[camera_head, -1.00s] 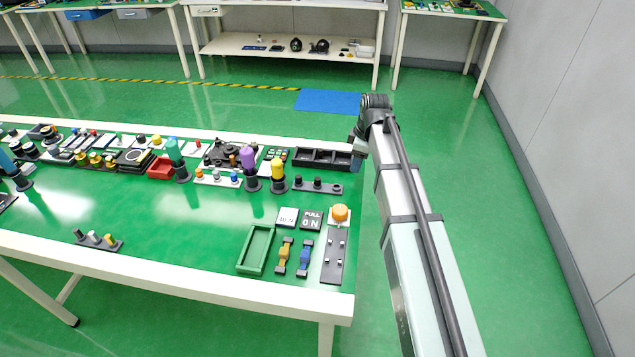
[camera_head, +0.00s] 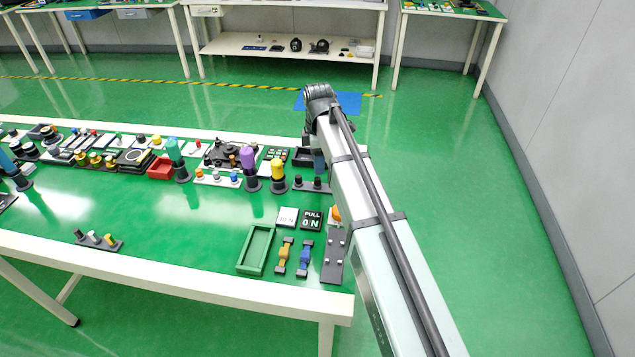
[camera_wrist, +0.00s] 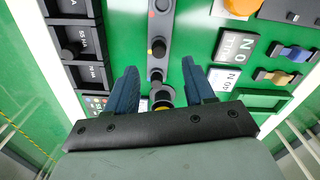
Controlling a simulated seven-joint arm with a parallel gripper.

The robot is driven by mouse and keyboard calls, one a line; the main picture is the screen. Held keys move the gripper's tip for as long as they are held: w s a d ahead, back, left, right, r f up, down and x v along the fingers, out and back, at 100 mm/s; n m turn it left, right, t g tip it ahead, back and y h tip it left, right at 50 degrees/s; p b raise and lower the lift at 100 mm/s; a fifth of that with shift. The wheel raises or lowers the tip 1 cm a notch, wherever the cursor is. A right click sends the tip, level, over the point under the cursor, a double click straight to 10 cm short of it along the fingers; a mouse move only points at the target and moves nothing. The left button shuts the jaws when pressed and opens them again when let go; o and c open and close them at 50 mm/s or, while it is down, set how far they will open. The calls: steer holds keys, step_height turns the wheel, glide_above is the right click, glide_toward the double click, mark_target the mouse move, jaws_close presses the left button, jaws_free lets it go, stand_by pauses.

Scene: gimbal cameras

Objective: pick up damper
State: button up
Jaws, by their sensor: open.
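No part is clearly marked as the damper, so I cannot tell which one it is. A small yellow piece (camera_head: 285,255) and a blue piece (camera_head: 306,257) lie side by side near the table's front right; in the wrist view the yellow one (camera_wrist: 277,76) and the blue one (camera_wrist: 293,52) are at the right.
A green tray (camera_head: 243,265) lies left of the yellow piece. A purple-topped cylinder (camera_head: 249,168) stands left of the yellow-topped one. A black compartment tray (camera_wrist: 82,20) is at the wrist view's upper left.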

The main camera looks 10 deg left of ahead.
mark_target(319, 178)
steer(key=shift+w+f, duration=0.1)
steer(key=shift+f, duration=3.5)
jaws_close()
